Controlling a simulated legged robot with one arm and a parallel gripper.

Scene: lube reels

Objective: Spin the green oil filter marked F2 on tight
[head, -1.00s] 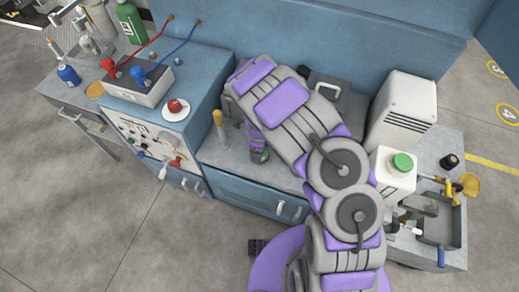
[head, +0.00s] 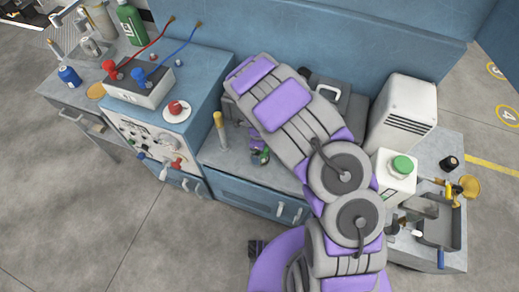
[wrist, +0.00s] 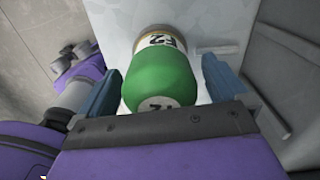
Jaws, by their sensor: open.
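The green oil filter marked F2 (wrist: 163,75) fills the middle of the wrist view. It has a pale band with F2 on its far part and F2 again on its near end. My gripper (wrist: 163,68) is open, with one blue finger on each side of the filter and narrow gaps between. In the head view, a small bit of green (head: 264,156), probably the filter, shows beside my arm over the workbench (head: 233,161). My arm hides most of the gripper there. What the filter's far end meets is not clear.
A yellow-topped post (head: 221,130) stands left of my arm. Further left is a blue cabinet with a control panel (head: 153,138). A white jug with a green cap (head: 396,175) and a grey vented box (head: 403,112) stand on the right. A blue wall (head: 330,40) rises behind.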

